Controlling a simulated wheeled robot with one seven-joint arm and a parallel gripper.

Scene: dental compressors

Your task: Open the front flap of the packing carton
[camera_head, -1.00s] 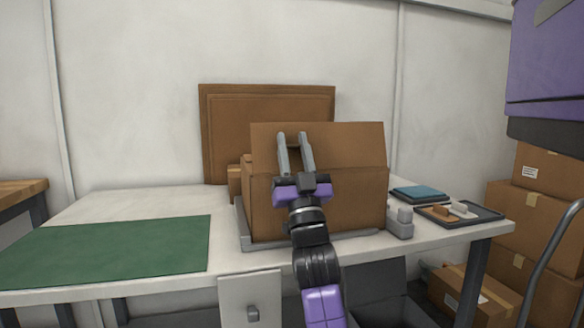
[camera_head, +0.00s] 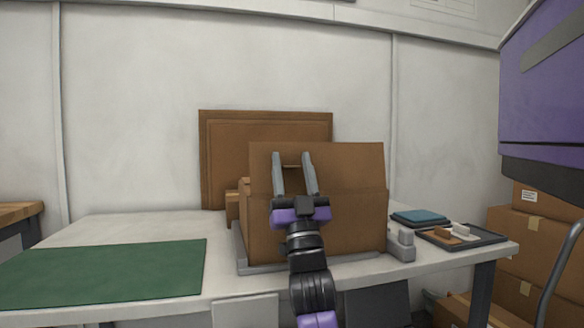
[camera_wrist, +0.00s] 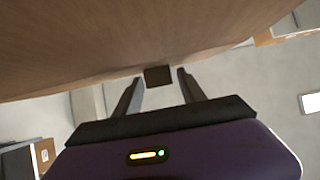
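The brown packing carton (camera_head: 345,225) stands on the table. Its front flap (camera_head: 350,165) is a wide panel standing up above a crease in the front wall. My gripper (camera_head: 291,155) is in front of the flap, pointing up, with its two grey fingers apart. A small dark tab (camera_wrist: 158,76) shows between the fingertips in the wrist view, near the edge of a large brown cardboard surface (camera_wrist: 110,40). I cannot tell whether either finger touches the tab. The carton's inside is hidden behind the flap.
The carton rests in a grey tray-like fixture (camera_head: 262,268) with a grey block (camera_head: 401,244) at its right. A green mat (camera_head: 105,272) lies left, clear. A dark tray (camera_head: 485,238) with small parts and a blue item (camera_head: 421,217) lie right. Flat cardboard (camera_head: 265,128) leans behind.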

